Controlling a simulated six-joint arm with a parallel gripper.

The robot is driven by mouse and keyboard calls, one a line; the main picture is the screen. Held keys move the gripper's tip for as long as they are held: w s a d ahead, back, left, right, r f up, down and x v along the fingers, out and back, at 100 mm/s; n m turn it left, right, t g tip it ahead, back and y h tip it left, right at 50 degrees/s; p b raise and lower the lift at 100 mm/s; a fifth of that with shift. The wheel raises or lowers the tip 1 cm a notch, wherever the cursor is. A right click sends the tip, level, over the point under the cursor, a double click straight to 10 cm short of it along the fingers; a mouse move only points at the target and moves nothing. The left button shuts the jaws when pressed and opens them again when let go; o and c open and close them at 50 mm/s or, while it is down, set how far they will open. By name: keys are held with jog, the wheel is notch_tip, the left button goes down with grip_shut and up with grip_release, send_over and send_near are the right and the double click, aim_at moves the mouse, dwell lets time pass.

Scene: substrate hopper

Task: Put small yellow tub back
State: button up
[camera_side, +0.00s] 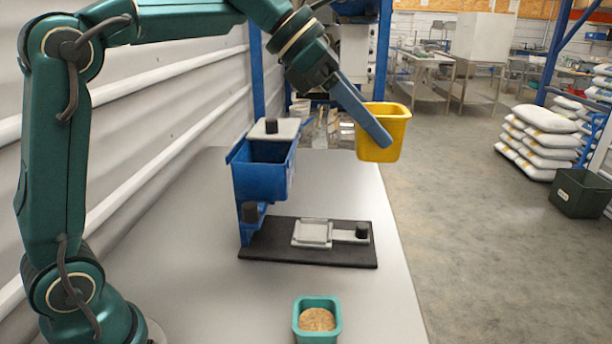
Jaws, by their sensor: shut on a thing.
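The small yellow tub (393,140) is held up in the air, right of the blue hopper and above the far right edge of the table. It looks roughly upright, with its open top facing up. My gripper (376,138) is shut on the tub at its left side. One finger shows in front of the tub; the other is hidden. I cannot see what is inside the tub.
The blue hopper (263,180) stands on a dark base plate (300,255) with a pale square piece (312,233). A teal tub (317,338) of brown material sits at the front. The grey table (200,290) is otherwise mostly bare.

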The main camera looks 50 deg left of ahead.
notch_tip(320, 180, down, 27)
jog(key=shift+a+r, duration=0.1)
jog(key=shift+r, duration=0.05)
dwell(1.0)
jog(key=shift+f, duration=0.2)
jog(key=o, duration=1.1)
